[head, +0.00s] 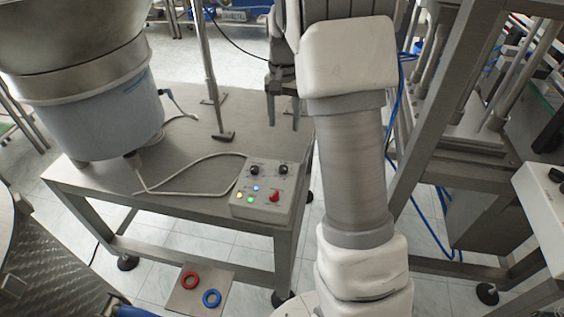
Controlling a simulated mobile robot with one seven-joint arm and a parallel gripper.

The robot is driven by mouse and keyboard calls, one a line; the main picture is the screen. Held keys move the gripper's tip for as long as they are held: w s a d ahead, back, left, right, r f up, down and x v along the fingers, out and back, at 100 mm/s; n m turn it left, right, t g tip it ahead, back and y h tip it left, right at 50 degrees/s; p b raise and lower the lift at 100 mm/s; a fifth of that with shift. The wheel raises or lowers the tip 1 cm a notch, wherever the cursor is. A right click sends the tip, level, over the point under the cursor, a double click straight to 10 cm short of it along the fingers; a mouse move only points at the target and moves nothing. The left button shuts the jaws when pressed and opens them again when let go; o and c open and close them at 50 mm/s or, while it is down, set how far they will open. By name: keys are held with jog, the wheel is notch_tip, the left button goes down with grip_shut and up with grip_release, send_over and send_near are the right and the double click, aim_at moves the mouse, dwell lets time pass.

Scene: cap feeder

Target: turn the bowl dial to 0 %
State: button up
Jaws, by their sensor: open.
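The control box (283,214) sits on the front right corner of the steel table. Two black dials stand on its upper part, a left dial (255,170) and a right dial (283,170). Their labels and pointers are too small to read, so I cannot tell which is the bowl dial or its setting. A red switch (275,196) and several lit lamps, blue and green among them, sit below the dials. My gripper (283,122) is open and empty, fingers pointing down, behind the box and apart from the dials.
The feeder bowl (75,40) on its blue-grey drum (95,118) fills the table's left side. A cable (185,160) and a thin upright post (210,70) are on the table (185,190). A steel frame (425,130) stands right of my arm. Red and blue rings lie on a low plate.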

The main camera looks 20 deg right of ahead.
aim_at(284, 167)
notch_tip(284, 167, down, 16)
jog(key=shift+b, duration=1.2)
grip_shut()
